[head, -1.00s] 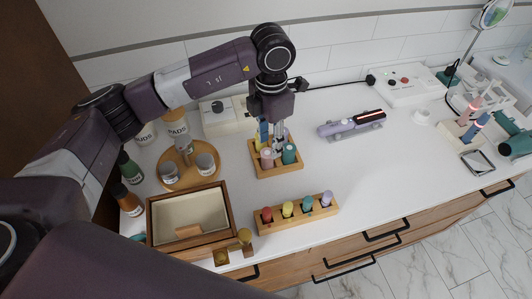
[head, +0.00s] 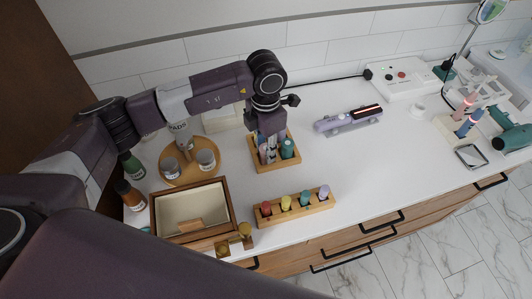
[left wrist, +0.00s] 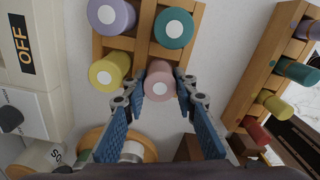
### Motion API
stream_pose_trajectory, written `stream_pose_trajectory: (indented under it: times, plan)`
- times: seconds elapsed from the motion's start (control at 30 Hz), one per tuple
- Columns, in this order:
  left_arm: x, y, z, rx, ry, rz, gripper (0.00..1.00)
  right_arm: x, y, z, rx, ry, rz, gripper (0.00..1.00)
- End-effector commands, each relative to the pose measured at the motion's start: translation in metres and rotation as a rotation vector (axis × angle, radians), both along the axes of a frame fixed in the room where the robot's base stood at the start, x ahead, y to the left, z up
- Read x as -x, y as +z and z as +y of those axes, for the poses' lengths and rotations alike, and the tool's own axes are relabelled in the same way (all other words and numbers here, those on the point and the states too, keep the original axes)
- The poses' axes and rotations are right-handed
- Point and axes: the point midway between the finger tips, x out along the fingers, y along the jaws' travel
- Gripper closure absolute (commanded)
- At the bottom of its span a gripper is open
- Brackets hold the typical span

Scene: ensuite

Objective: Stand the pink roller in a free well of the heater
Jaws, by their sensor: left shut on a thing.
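The pink roller (left wrist: 160,80) stands in the near corner of a small square wooden rack (left wrist: 198,20), with lavender, teal and yellow rollers. My left gripper (left wrist: 160,92) is shut on it, one finger on each side. In the head view my left gripper (head: 268,152) points down into the rack (head: 285,165) and partly hides the rollers; the pink roller (head: 263,152) shows at its edge. A white unit marked OFF with a dark knob (left wrist: 25,95) is left in the wrist view; I cannot tell whether it is the heater, and no wells show. My right gripper is not in view.
A wooden strip (head: 297,214) with red, yellow, teal and lavender rollers lies along the front edge. An open wooden box (head: 190,206) and a round tray (head: 188,181) with jars stand left. A lavender styling tool (head: 348,120) lies at the back. The counter's right middle is clear.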

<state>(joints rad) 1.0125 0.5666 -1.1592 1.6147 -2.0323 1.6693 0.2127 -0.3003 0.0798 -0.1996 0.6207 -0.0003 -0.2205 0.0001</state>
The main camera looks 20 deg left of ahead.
Motion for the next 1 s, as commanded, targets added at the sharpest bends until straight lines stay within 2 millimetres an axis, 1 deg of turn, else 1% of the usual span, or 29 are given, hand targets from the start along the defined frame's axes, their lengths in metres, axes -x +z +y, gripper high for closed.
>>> stream_pose_trajectory:
  times: [0.27, 0.37, 0.47, 0.57, 0.67, 0.9, 1.0]
  plan:
    - [0.0, 0.003, 0.0, 0.001, 0.0, -0.001, 0.98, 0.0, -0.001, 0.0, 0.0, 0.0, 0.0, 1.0]
    - [-0.001, 0.008, 0.0, 0.001, 0.0, -0.002, 0.98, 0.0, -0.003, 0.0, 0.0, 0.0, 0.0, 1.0]
    - [-0.002, 0.02, 0.0, 0.001, 0.0, -0.004, 0.98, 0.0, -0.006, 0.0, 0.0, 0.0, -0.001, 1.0]
    - [-0.002, 0.038, 0.0, 0.002, -0.001, -0.006, 0.98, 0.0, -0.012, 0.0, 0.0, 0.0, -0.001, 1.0]
    - [-0.002, 0.061, 0.0, 0.001, -0.001, -0.007, 0.98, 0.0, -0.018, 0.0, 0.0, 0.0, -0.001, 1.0]
    - [-0.002, 0.132, 0.0, 0.002, 0.0, -0.008, 0.98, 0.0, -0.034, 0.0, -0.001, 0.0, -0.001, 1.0]
    - [-0.001, 0.158, -0.001, 0.002, 0.0, -0.006, 0.98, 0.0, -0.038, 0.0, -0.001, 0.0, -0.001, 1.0]
